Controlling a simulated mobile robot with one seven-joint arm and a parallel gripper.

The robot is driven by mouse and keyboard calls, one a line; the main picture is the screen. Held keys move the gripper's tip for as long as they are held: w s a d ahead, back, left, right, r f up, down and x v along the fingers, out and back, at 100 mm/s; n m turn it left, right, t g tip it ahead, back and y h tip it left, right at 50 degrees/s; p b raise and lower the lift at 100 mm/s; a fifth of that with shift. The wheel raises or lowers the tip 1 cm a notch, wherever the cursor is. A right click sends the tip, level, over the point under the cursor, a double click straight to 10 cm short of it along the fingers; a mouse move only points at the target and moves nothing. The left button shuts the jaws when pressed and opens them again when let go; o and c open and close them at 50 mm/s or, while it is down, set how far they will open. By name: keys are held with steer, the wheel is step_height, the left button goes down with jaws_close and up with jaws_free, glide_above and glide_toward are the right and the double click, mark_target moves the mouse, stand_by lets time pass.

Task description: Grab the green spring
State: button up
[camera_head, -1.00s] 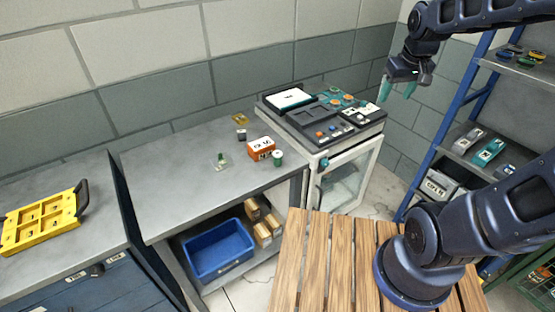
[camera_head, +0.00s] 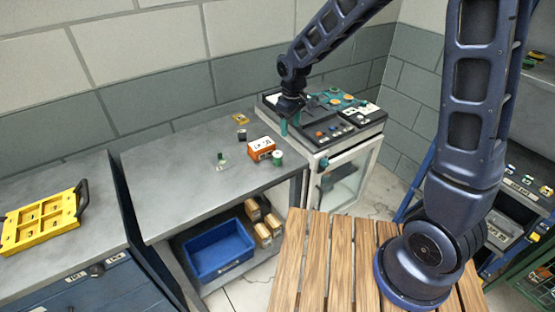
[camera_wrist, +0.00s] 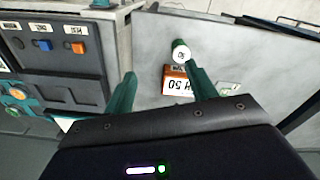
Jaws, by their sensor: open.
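My gripper (camera_head: 290,126) is open and empty, with teal fingers pointing down, above the near-left edge of the machine. In the wrist view its fingertips (camera_wrist: 161,72) are wide apart. A small green piece (camera_head: 221,161) with a pale part stands on the grey bench, left of an orange box; it could be the green spring, but it is too small to tell. A green cylinder with a white top (camera_head: 277,158) stands right of the box. In the wrist view the cylinder (camera_wrist: 181,50) is beyond the fingertips, and the small piece (camera_wrist: 229,88) is partly hidden near the right finger.
The orange labelled box (camera_head: 261,148) stands beside the cylinder on the bench (camera_head: 175,172). A dark small part (camera_head: 242,134) and a yellow piece (camera_head: 240,118) lie behind. The control machine (camera_head: 345,137) stands right of the bench. A blue bin (camera_head: 219,252) sits below. The bench's left half is clear.

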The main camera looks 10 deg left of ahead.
mark_target(278, 153)
steer(key=shift+n, duration=0.5)
steer(key=a+f, duration=0.1)
steer(key=s+a+f, duration=0.1)
steer(key=a+f, duration=0.1)
steer(key=shift+s+a+f, duration=0.15)
steer(key=shift+s+a, duration=0.2)
steer(key=shift+a, duration=0.05)
steer(key=shift+f, duration=0.3)
steer(key=shift+s+a+f, duration=0.1)
steer(key=shift+f, duration=2.45)
steer(key=shift+s+a+f, duration=0.1)
steer(key=shift+f, duration=2.45)
steer(key=shift+c, duration=0.3)
steer(key=c, duration=1)
